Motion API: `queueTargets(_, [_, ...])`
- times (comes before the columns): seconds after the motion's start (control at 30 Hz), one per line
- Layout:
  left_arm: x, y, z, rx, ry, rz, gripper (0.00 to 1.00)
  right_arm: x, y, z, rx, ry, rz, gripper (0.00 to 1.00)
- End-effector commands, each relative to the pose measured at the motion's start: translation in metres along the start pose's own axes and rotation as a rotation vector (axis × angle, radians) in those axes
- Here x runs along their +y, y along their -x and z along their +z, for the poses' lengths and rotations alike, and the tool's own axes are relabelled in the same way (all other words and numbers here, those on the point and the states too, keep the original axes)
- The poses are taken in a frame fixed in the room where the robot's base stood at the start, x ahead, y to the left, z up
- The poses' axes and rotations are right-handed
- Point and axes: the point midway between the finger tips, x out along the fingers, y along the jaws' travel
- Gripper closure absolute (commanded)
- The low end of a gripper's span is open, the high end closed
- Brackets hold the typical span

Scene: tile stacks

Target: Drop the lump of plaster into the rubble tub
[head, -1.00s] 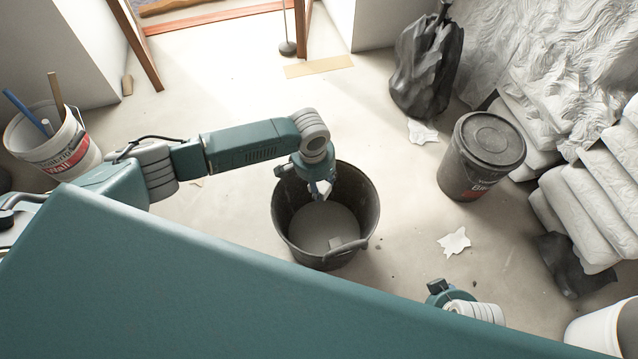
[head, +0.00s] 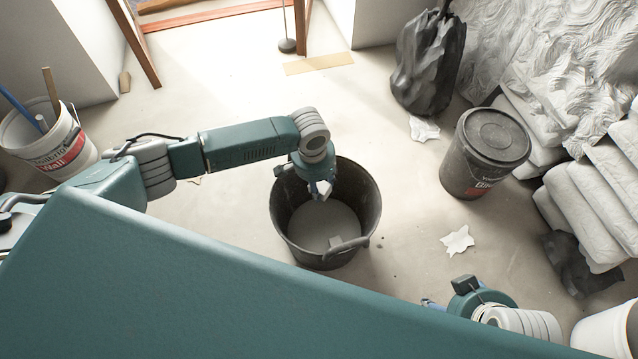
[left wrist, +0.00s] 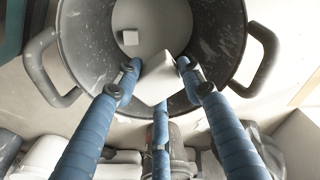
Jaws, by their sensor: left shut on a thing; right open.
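The lump of plaster (left wrist: 157,82) is a pale, angular piece between the blue fingers of my left gripper (left wrist: 155,72) in the left wrist view. In the head view the lump shows as a small pale tip (head: 323,188) below my left gripper (head: 318,182), which is shut on it. The rubble tub (head: 362,205) is dark, round and two-handled. The gripper and lump are over its opening, towards the far side. The tub also shows in the left wrist view (left wrist: 82,50). My right gripper (head: 432,304) is open at the lower right, partly hidden by my body.
A small pale block (left wrist: 130,37) lies inside the tub. A lidded dark bucket (head: 480,165), a black sack (head: 425,65) and stacked white bags (head: 590,200) stand to the right. A bucket of tools (head: 55,150) is at left. Torn paper (head: 457,240) lies on the floor.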

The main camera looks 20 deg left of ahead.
Motion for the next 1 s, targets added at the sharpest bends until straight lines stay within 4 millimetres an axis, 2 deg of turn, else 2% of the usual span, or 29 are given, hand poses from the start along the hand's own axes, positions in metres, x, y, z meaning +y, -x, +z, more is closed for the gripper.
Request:
queueTargets(0.1, [0.000, 0.000, 0.000, 0.001, 0.000, 0.000, 0.94, 0.000, 0.000, 0.000, 0.000, 0.000, 0.000, 0.36])
queueTargets(0.13, [0.000, 0.000, 0.000, 0.001, 0.000, 0.000, 0.57, 0.000, 0.000, 0.000, 0.000, 0.000, 0.000, 0.36])
queueTargets(0.23, [0.000, 0.000, 0.000, 0.001, 0.000, 0.000, 0.39, 0.000, 0.000, 0.000, 0.000, 0.000, 0.000, 0.36])
queueTargets(0.5, [0.000, 0.000, 0.000, 0.000, 0.000, 0.000, 0.39, 0.000, 0.000, 0.000, 0.000, 0.000, 0.000, 0.36])
queueTargets(0.63, [0.000, 0.008, 0.000, 0.001, 0.000, 0.000, 0.39, 0.000, 0.000, 0.000, 0.001, 0.000, 0.000, 0.36])
queueTargets(0.77, [-0.001, 0.029, -0.001, 0.003, -0.001, 0.000, 0.39, 0.000, 0.000, 0.000, 0.001, 0.000, 0.000, 0.36])
queueTargets(1.0, [-0.001, 0.081, -0.001, 0.004, -0.002, 0.000, 0.39, 0.000, 0.000, 0.000, 0.001, 0.000, 0.000, 0.36])
